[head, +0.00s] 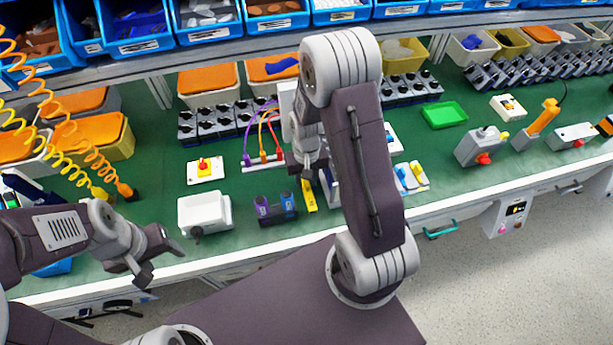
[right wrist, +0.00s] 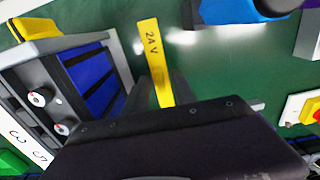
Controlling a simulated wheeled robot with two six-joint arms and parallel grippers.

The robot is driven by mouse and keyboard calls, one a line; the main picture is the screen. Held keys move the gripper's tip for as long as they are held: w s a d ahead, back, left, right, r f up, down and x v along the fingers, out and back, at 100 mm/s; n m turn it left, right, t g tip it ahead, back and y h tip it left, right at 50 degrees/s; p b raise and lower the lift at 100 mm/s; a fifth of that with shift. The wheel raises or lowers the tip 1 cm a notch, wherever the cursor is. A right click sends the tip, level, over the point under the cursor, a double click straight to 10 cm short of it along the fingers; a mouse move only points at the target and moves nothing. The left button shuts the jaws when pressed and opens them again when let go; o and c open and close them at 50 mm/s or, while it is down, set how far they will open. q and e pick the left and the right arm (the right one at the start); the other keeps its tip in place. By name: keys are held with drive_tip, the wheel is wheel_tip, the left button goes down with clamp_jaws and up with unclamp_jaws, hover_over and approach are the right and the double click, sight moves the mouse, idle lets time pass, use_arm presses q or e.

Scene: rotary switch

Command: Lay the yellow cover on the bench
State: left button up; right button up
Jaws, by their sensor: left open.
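The yellow cover (right wrist: 151,45) is a narrow flat strip marked "24 V" in the right wrist view. Its near end lies between the fingers of my right gripper (right wrist: 160,85), which look shut on it. In the head view the cover (head: 309,196) shows just below my right gripper (head: 303,172), over the front part of the green bench (head: 255,240). Whether it touches the bench is hard to tell. My left gripper (head: 162,265) is open and empty at the bench's front edge on the left.
A grey unit with blue modules (right wrist: 90,80) stands close left of my right gripper in the wrist view. Purple and blue blocks (head: 275,208) and a white box (head: 204,212) stand left of the cover. A yellow-and-red rotary switch (head: 205,168) sits behind the box.

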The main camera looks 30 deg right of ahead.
sight(306, 182)
use_arm(q)
drive_tip(key=shift+r+p, duration=0.6)
drive_tip(key=shift+r, duration=0.15)
use_arm(e)
wheel_tip(306, 182, up, 12)
